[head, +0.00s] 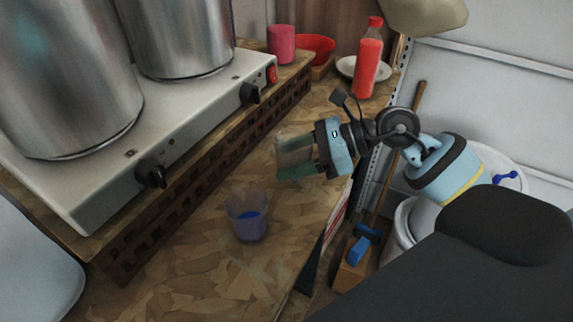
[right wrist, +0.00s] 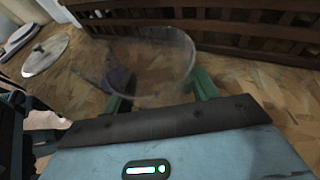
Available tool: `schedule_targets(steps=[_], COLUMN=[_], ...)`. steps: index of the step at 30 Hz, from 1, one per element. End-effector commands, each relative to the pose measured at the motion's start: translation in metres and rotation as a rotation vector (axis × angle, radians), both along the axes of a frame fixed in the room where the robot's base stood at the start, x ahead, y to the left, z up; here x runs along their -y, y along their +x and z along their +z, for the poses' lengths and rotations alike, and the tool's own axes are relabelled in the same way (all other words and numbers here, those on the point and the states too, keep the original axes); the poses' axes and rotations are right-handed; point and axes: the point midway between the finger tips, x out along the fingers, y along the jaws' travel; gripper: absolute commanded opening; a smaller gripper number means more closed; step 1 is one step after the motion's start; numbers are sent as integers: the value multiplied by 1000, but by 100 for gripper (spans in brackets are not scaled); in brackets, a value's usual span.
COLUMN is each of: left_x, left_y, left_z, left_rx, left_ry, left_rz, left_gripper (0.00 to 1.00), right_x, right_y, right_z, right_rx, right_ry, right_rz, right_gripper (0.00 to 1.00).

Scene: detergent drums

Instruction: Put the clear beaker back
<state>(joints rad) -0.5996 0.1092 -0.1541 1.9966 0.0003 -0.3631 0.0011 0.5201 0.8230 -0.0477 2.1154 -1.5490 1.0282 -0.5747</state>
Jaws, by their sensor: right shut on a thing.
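The clear beaker (head: 291,150) is a see-through cup held in the air above the wooden worktop. My right gripper (head: 306,158) is shut on it, with a green finger on either side. In the right wrist view the beaker (right wrist: 155,62) shows its round rim between the fingers (right wrist: 160,92). A purple-tinted see-through cup (head: 247,222) with something blue in it stands upright on the worktop, lower left of the gripper. My left gripper is not in view.
A white double hotplate (head: 205,120) with two large steel pots (head: 70,90) stands on a brown slatted base at left. A red-filled bottle (head: 369,62), white plate (head: 350,67), red bowl (head: 317,45) and pink cup (head: 281,43) are at the back. The front worktop (head: 190,270) is clear.

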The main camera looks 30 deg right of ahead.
Motion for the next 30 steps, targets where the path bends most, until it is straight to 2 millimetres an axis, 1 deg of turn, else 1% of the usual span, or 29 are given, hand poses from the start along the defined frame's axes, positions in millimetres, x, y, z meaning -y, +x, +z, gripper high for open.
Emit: schedule_targets(steps=[1, 3, 6, 11, 15, 19, 30], left_x=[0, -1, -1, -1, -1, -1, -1], left_y=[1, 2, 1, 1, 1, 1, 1], left_z=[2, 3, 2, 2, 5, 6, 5], left_rx=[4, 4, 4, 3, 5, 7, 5], left_ry=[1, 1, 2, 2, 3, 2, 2], left_rz=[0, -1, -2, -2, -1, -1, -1], left_gripper=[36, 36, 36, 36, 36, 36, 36], right_x=[-2, -5, -6, -6, -7, -6, -6], right_y=[6, 12, 15, 15, 15, 15, 15], right_z=[2, 1, -1, -5, -22, -34, -39], right_rx=[3, 1, 0, -3, -5, -3, -2], right_ry=[4, 2, 0, 0, 3, 2, -1], right_rz=[0, 0, 1, 1, 1, 0, 2], right_gripper=[33, 33, 33, 33, 33, 33, 33])
